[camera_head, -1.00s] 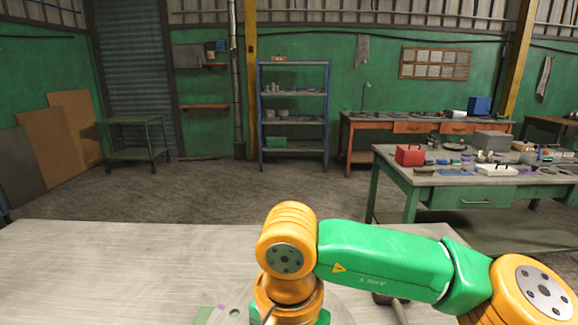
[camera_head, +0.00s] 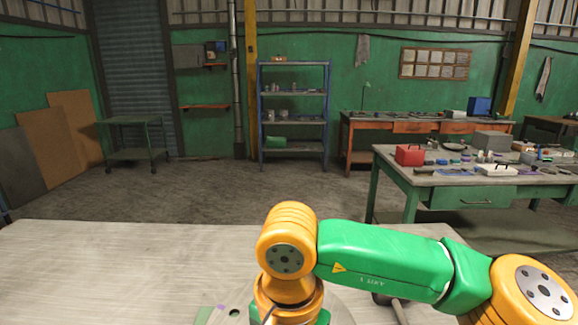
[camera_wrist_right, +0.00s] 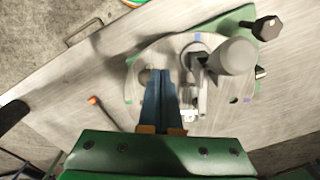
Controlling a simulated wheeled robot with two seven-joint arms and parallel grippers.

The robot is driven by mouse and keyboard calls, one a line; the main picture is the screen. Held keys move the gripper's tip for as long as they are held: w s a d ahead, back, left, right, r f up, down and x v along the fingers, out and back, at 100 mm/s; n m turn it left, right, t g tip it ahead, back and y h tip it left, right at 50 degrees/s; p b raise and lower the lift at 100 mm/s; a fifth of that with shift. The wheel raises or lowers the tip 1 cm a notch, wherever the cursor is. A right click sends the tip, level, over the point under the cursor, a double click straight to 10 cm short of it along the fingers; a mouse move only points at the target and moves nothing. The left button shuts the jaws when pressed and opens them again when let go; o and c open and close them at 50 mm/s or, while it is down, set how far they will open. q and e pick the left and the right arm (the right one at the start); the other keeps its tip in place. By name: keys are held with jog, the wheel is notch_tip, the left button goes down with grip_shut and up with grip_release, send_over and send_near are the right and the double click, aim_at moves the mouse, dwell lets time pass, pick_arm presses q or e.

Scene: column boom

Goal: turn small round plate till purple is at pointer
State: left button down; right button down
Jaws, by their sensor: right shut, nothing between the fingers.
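The pale round plate (camera_wrist_right: 222,108) lies on the table in the right wrist view, with small coloured marks near its rim. In the head view only a sliver of the plate (camera_head: 245,299) shows beside my arm, with a small purple mark (camera_head: 220,307). My right gripper (camera_wrist_right: 163,74) is shut and empty, its blue fingers over the plate's left part. I cannot make out the pointer for certain. My left gripper is out of view.
A grey upright cylinder (camera_wrist_right: 236,57) and metal fittings stand over the plate's right half. A black knob (camera_wrist_right: 268,28) is beyond them by a green base (camera_wrist_right: 218,26). An orange-tipped tool (camera_wrist_right: 93,100) lies left of the plate. The table's left part (camera_head: 120,260) is clear.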

dwell(0.3)
jog(key=shift+f+b, duration=2.3)
jog(key=shift+f, duration=0.4)
jog(key=shift+d, duration=0.15)
jog(key=shift+w+d, duration=0.15)
jog(key=shift+d, duration=0.6)
jog(key=shift+w+d+b, duration=0.25)
jog(key=shift+d+b, duration=0.1)
jog(key=shift+d, duration=0.5)
jog(key=shift+w, duration=0.1)
